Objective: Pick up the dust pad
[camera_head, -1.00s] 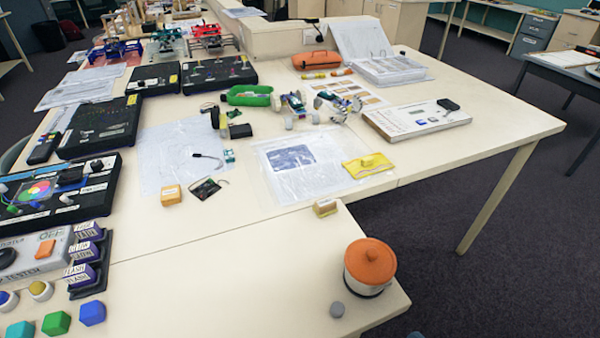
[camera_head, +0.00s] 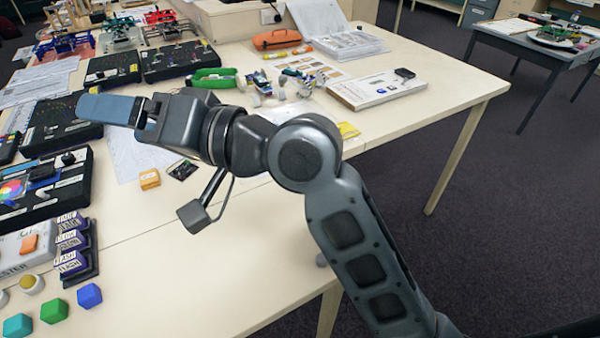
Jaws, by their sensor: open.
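A flat yellow pad (camera_head: 348,130), which looks like the dust pad, lies on the pale table. Only a small yellow part shows past my arm; the rest is hidden behind it. My gripper (camera_head: 88,107) is held above the left part of the table, pointing left, with blue-grey fingers. It is open and I see nothing between its fingers. It is well to the left of the yellow pad and apart from it.
An orange block (camera_head: 149,179) lies below my gripper. Black kit boards (camera_head: 50,187) and colored blocks (camera_head: 90,295) fill the left side. A white box (camera_head: 375,90) and orange case (camera_head: 276,39) stand farther back. The front middle is bare.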

